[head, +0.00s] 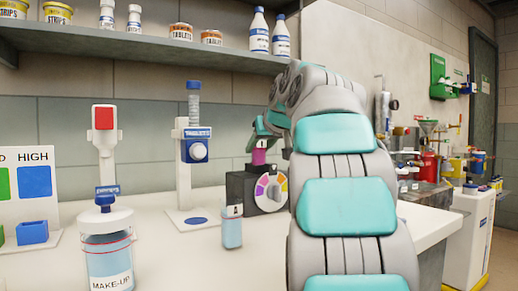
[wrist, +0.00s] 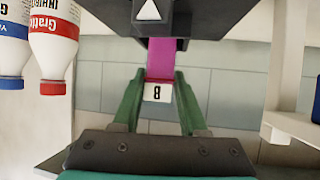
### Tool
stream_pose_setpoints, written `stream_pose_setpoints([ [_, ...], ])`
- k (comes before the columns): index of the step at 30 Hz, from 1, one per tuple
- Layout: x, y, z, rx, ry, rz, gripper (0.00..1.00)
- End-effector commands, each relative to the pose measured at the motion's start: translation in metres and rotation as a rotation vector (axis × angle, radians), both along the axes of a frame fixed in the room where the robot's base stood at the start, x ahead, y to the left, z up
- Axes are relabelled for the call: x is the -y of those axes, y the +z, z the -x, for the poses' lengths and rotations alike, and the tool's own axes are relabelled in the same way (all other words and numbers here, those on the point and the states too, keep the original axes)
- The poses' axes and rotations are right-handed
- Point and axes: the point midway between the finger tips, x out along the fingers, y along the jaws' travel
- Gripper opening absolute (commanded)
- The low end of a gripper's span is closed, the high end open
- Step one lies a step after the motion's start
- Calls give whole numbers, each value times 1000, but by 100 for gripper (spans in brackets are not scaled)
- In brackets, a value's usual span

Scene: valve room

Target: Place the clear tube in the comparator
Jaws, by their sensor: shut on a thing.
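My gripper (wrist: 158,82) has green fingers and is shut on a magenta tube (wrist: 160,58) with a white end marked with a character like 8 or B. The comparator is a dark box (head: 236,187) with a coloured dial on its front; it also shows in the wrist view (wrist: 200,20), with a white triangle. In the head view, my gripper (head: 260,140) is over the comparator, and the tube (head: 259,156) stands upright at its top. The tube's far end meets or enters the box; how deep is hidden. I see no plainly clear tube.
A shelf (head: 150,45) with bottles and tubs runs above. Bare counter lies in front.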

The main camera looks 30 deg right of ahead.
Motion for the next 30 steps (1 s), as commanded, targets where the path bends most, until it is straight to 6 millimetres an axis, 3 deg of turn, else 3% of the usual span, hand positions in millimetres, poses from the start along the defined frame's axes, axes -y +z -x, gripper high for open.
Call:
stream_pose_setpoints([
  [9, 0, -5, 0, -1, 0, -1, 0],
  [10, 1, -3, 0, -1, -1, -1, 46],
  [17, 1, -3, 0, -1, 0, -1, 71],
  [27, 1, 2, 0, -1, -1, -1, 72],
  [30, -2, 7, 10, 3, -1, 1, 72],
])
